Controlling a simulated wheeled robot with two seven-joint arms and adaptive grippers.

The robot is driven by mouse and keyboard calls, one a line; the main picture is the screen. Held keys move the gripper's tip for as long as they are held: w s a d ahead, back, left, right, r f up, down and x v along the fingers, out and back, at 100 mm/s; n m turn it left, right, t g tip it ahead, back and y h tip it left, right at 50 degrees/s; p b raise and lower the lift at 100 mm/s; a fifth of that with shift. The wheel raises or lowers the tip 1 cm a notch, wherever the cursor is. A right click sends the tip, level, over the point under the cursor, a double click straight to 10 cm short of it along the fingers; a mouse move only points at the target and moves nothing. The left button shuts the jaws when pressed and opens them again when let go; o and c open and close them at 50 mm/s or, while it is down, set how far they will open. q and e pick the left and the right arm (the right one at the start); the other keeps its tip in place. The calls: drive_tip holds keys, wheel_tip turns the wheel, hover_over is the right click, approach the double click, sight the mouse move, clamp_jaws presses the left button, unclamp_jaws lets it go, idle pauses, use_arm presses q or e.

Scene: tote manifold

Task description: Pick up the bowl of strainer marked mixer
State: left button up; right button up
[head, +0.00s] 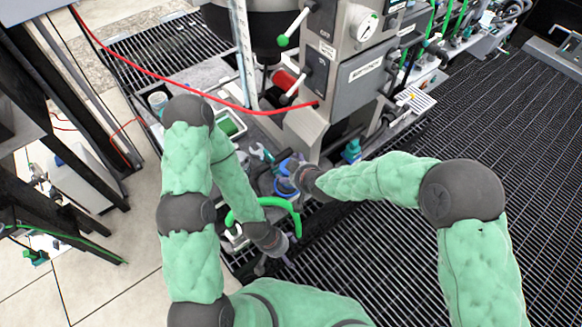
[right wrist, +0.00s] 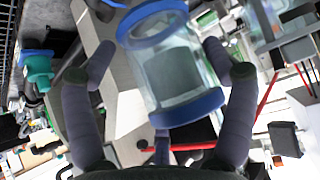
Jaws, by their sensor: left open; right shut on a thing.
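The strainer bowl (right wrist: 178,75) is a clear cylinder with blue rims and a grey mesh inside, tilted in the right wrist view. My right gripper (right wrist: 158,62) has its two dark fingers on either side of it and is shut on it. In the head view the blue-rimmed bowl (head: 284,185) shows only partly beside my right gripper (head: 297,176). No marking on the bowl can be read. My left gripper (head: 276,262) is open and empty, low in the centre of the head view, near a bright green hose (head: 270,203).
A grey machine cabinet (head: 362,85) with a gauge and levers stands behind the right gripper. A teal fitting (head: 351,151) is close on the right. Dark floor grating (head: 390,260) lies open at right.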

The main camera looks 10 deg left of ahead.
drive_tip(key=s+d+r+p, duration=0.2)
drive_tip(key=s+d+r, duration=0.3)
drive_tip(key=s, duration=0.4)
drive_tip(key=shift+r, duration=0.35)
